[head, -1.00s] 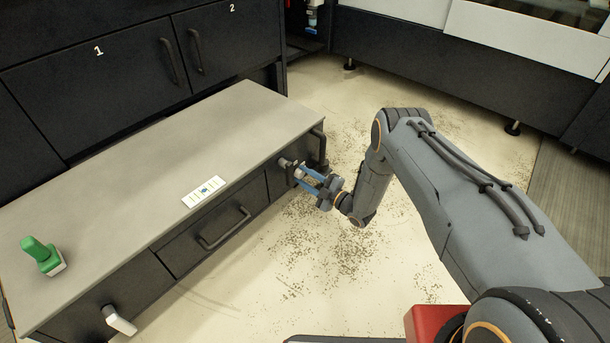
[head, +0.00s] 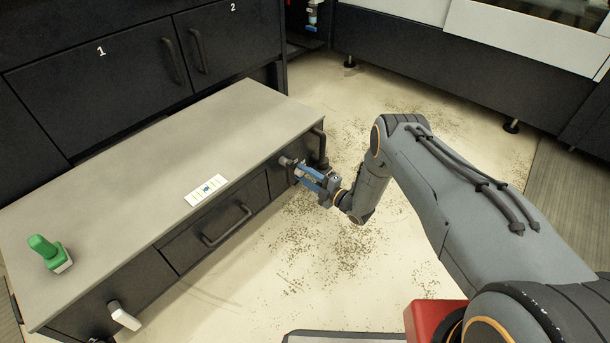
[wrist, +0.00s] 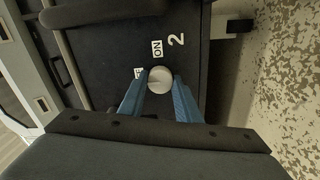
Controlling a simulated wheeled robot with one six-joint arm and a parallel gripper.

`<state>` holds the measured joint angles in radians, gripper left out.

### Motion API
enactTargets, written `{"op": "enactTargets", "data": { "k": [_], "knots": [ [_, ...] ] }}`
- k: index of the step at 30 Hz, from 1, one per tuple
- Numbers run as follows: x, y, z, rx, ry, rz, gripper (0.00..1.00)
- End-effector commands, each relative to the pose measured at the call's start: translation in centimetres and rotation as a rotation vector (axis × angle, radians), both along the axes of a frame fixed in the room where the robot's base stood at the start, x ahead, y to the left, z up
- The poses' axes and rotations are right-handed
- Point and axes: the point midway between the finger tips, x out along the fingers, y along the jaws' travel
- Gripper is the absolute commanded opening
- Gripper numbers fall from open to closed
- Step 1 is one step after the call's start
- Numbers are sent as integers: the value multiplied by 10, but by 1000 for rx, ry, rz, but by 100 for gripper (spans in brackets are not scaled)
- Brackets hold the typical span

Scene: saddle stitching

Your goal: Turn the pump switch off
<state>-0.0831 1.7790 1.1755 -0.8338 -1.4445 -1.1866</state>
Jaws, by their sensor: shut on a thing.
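The switch is a round pale knob (wrist: 160,79) on the dark front panel at the right end of the grey-topped cabinet. In the wrist view an ON label (wrist: 157,48) and a large 2 are above it. A second label (wrist: 139,73), partly hidden by a finger and perhaps OFF, is at its upper left. In the head view the knob (head: 287,161) is small, just left of my fingertips. My gripper (head: 301,171) has its blue fingers shut on the knob, one on each side. In the head view the gripper is rolled. The knob's exact setting is hard to read.
The cabinet top (head: 140,160) holds a white card (head: 206,190) and a green-handled object (head: 48,252). A drawer handle (head: 228,226) and a white lever (head: 124,316) stick out of its front. Speckled floor lies open in front and to the right.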

Motion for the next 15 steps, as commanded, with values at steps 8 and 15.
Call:
{"op": "enactTargets", "data": {
  "k": [8,15],
  "knots": [
    [-2,3,-1,-1,1,8,47],
    [0,-2,0,0,0,-1,49]
  ]
}}
